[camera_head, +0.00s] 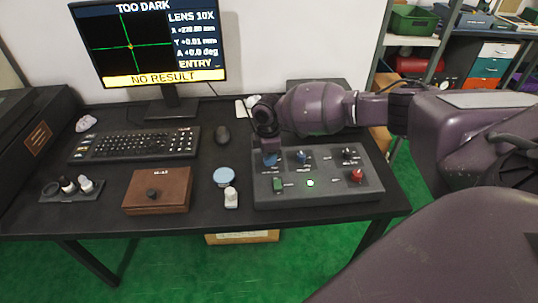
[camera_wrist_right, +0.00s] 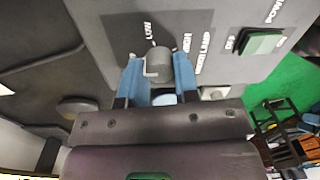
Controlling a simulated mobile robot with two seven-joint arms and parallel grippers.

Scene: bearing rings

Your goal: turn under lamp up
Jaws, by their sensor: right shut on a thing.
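The under lamp knob (camera_wrist_right: 158,62) is a grey dial with a pale pointer mark in the right wrist view, with LOW and HIGH printed beside it and a lamp label below. My right gripper (camera_wrist_right: 158,74) has its blue fingers on either side of the knob, shut on it. In the head view my right gripper (camera_head: 269,158) is at the back left of the grey control box (camera_head: 330,197) and hides the knob. The monitor (camera_head: 150,45) reads TOO DARK and NO RESULT. My left gripper is out of view.
The box also has a second dial (camera_head: 302,156), a green switch (camera_head: 279,186) and a red knob (camera_head: 356,175). Left of it are a small white bottle (camera_head: 231,198), a blue-topped round thing (camera_head: 224,177), a brown case (camera_head: 158,190), a mouse (camera_head: 222,135) and a keyboard (camera_head: 136,144).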

